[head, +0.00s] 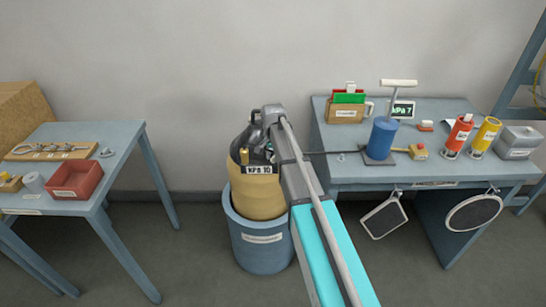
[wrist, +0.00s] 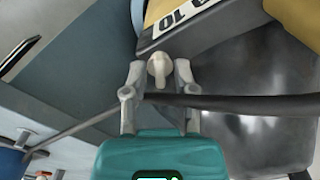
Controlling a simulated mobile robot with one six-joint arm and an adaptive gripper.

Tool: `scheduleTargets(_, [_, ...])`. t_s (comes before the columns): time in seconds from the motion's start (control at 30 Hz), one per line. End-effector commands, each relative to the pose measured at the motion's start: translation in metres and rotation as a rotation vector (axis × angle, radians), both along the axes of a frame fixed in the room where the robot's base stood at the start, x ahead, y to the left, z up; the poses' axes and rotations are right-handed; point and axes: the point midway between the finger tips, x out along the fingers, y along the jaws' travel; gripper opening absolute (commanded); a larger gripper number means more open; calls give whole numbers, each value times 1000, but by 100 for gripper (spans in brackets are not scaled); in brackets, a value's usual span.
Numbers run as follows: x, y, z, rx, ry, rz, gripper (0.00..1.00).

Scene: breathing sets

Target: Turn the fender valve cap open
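The fender (head: 258,192) is a yellow body with a dark top and a "10" label, standing in a blue-grey bucket (head: 262,250) in the head view. In the wrist view its yellow side (wrist: 300,18) and dark top (wrist: 265,85) show upside down. A small cream valve cap (wrist: 158,68) with a narrow wing stands out from the dark surface. My gripper (wrist: 159,74) is open, with one grey finger on each side of the cap and a visible gap at both sides. I cannot tell how deep the fingers reach. In the head view my arm hides the cap.
A dark hose (wrist: 235,101) crosses close by my right finger. The right table (head: 345,172) holds a blue pump (head: 381,138), a gauge (head: 402,109) and red and yellow canisters. The left table (head: 118,150) holds a red bin (head: 75,180).

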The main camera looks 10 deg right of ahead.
Motion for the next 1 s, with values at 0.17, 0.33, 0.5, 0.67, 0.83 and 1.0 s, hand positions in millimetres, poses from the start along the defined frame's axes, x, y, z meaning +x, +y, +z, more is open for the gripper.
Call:
scheduleTargets(0.17, [0,0,0,0,0,0,0])
scheduleTargets(0.33, [0,0,0,0,0,0,0])
scheduleTargets(0.5, [0,0,0,0,0,7,0])
scheduleTargets(0.67, [0,0,0,0,0,40,0])
scheduleTargets(0.83, [0,0,0,0,0,118,0])
scheduleTargets(1.0, [0,0,0,0,0,228,0])
